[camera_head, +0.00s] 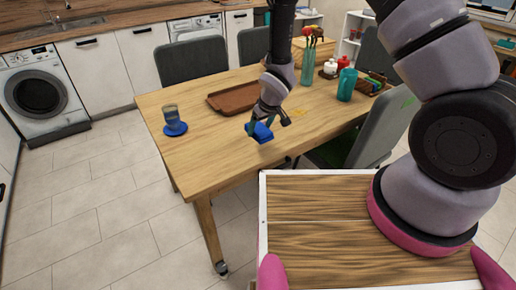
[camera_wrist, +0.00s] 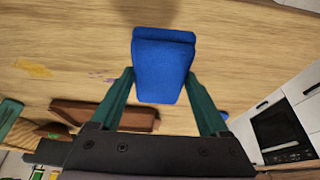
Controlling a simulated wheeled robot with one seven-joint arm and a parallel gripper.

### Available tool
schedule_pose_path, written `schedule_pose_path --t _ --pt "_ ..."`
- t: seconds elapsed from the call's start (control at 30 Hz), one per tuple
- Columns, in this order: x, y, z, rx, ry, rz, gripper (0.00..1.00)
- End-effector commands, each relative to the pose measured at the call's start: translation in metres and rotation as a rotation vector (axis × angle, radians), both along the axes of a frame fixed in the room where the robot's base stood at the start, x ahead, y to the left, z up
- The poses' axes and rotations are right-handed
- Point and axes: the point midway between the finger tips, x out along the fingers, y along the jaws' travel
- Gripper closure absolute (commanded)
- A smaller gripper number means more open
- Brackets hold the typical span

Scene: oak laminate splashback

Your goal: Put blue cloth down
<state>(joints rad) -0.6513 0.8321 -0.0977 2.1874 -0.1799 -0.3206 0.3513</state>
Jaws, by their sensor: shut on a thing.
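The blue cloth (camera_head: 262,133) is folded and held in my gripper (camera_head: 266,122) above the near part of the wooden table (camera_head: 200,160). In the wrist view the blue cloth (camera_wrist: 162,62) sits between the two green fingers of my gripper (camera_wrist: 160,88), which are shut on it. Bare tabletop shows beyond the cloth. I cannot tell exactly how far the cloth is above the table.
A brown tray (camera_head: 228,97) lies behind my gripper. A glass on a blue saucer (camera_head: 175,129) stands at the left. A teal cup (camera_head: 347,84), bottles and other items crowd the right end. The table's left front is clear. Chairs surround the table.

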Motion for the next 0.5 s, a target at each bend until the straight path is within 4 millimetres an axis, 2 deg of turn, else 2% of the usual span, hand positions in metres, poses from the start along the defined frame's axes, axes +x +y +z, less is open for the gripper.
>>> schedule_pose_path --t 0.03,0.1,0.27,0.5 --pt "0.000 0.000 -0.011 -0.003 0.003 0.001 0.91" --pt "0.000 0.000 -0.020 -0.002 0.000 0.001 0.91" --pt "0.000 0.000 -0.035 -0.001 0.001 0.001 0.91" --pt "0.000 0.000 -0.067 0.000 0.000 0.001 0.91"
